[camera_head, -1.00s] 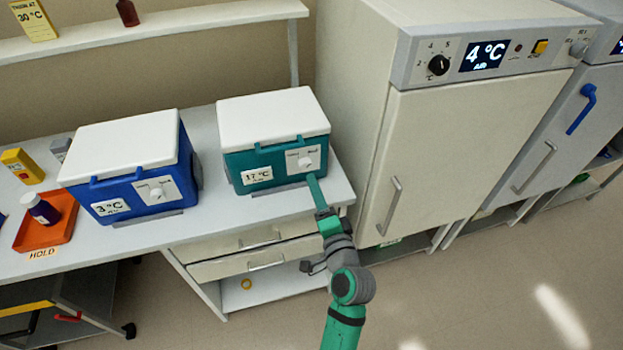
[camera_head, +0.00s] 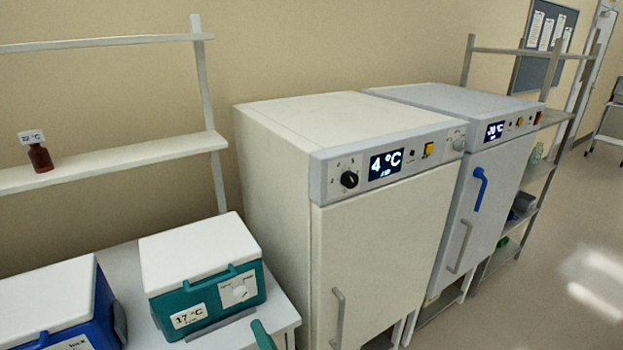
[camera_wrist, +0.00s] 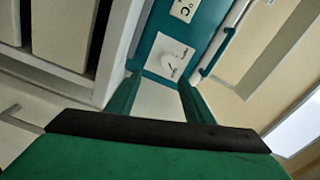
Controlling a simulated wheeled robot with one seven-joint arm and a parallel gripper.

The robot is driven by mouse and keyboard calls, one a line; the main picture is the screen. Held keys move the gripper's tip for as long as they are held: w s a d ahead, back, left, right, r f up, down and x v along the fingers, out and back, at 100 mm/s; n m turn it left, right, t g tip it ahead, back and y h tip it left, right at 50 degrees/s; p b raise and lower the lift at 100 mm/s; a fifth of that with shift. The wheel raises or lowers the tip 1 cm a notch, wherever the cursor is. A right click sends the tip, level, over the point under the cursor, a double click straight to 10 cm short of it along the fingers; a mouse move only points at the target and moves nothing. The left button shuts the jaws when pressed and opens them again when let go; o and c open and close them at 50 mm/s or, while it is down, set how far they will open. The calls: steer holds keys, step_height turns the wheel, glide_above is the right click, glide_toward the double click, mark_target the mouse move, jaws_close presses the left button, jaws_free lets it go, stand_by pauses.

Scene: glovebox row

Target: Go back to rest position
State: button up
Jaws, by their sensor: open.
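My gripper (camera_wrist: 160,88) shows in the wrist view with its two green fingers apart and nothing between them. Beyond the fingertips is the front of the teal box with its white knob plate (camera_wrist: 168,58). I cannot tell whether the fingers touch the box. In the head view only a green end piece (camera_head: 263,336) of my arm shows at the bottom edge, just in front of the teal cooler box (camera_head: 207,283). The box is closed under its white lid and is labelled 17 °C. The rest of my arm is out of that view.
A blue box (camera_head: 104,308) with a white lid stands left of the teal one on the bench (camera_head: 283,318). A tall 4 °C cabinet (camera_head: 375,240) stands close on the right, with a second cabinet (camera_head: 484,190) beyond. A red-brown bottle (camera_head: 40,157) stands on the shelf (camera_head: 110,163). Open floor lies far right.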

steer(key=s+d+f+n+h, duration=0.1)
steer(key=s+d+f+h, duration=0.35)
steer(key=s+f, duration=0.35)
steer(key=s+d+f+n+h, duration=0.1)
steer(key=s+d+f+h, duration=0.2)
steer(key=s+d+f, duration=0.5)
steer(key=s+r+n+h, duration=0.1)
steer(key=s+r+n, duration=0.2)
steer(key=s, duration=0.6)
steer(key=s+r+n+h, duration=0.1)
steer(key=s+r+n, duration=0.2)
steer(key=s, duration=0.7)
steer(key=shift+s+r, duration=0.25)
steer(key=shift+s, duration=0.05)
